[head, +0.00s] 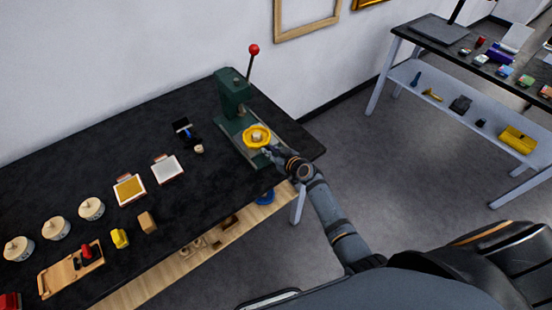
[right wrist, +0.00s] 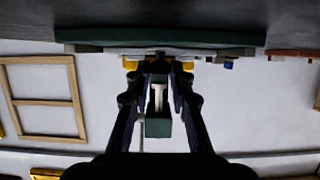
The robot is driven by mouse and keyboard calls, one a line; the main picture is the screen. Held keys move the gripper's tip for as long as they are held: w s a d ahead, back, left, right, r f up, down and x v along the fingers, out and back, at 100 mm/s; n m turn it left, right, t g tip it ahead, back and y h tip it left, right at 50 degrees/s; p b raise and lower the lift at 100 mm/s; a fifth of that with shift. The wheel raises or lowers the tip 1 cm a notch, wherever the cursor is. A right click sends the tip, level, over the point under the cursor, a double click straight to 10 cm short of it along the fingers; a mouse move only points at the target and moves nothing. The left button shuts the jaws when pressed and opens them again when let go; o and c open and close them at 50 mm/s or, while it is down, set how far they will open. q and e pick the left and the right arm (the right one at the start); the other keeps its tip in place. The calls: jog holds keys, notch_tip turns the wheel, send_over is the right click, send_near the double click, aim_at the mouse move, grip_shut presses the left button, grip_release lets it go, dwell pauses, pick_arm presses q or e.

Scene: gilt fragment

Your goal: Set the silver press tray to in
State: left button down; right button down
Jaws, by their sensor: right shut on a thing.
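The green press (head: 233,97), with a red-knobbed lever, stands at the far right end of the black table. Its silver press tray (head: 238,127) lies low on the press base, toward the front. A yellow round piece (head: 256,135) is at the tray's front part. My right gripper (head: 267,150) reaches in from the front right and is shut at the tray's front; the exact contact is hidden by the fingers. In the right wrist view the press (right wrist: 158,128) appears upside down beyond the gripper fingers (right wrist: 159,65), with yellow edges on both sides. My left gripper is out of view.
Left on the table (head: 60,185) are a white-and-red frame (head: 167,169), a gold-filled frame (head: 129,189), several lidded jars (head: 91,208) and a wooden tray (head: 55,279). A second table (head: 400,32) stands at right, across open floor.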

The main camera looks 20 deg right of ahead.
jog(key=shift+w+a, duration=0.1)
jog(key=shift+w, duration=0.1)
jog(key=c, duration=1.2)
grip_release()
jog(key=shift+s, duration=0.1)
jog(key=v, duration=1.2)
